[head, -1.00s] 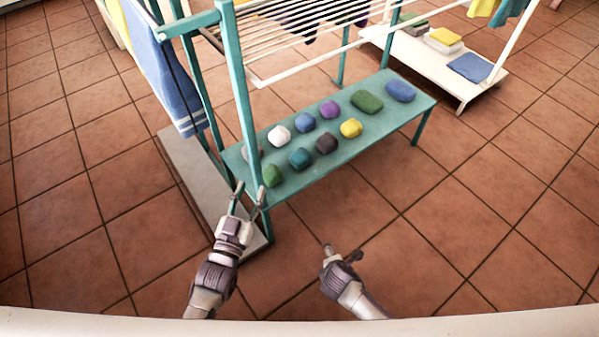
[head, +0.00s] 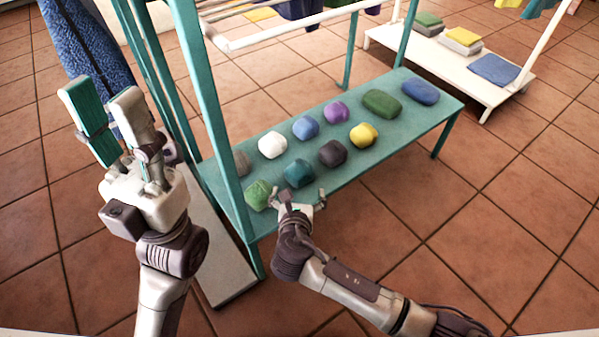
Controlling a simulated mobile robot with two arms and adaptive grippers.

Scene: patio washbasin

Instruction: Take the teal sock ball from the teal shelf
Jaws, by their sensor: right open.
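The teal sock ball (head: 299,173) sits on the teal shelf (head: 372,145), in the row nearer its front edge, between a green ball and a dark grey one. My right gripper (head: 299,195) is open at the shelf's front edge, just on the near side of the teal ball, its fingers spread and pointing toward it. I cannot tell whether it touches the ball. My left gripper (head: 100,98) is raised at the left, well away from the ball, with its fingers apart and nothing visible between them.
A green ball (head: 258,195) and a dark grey ball (head: 332,153) flank the teal one; a white ball (head: 272,144) lies behind. A teal rack post (head: 212,110) rises at left. Floor in front of the shelf is clear.

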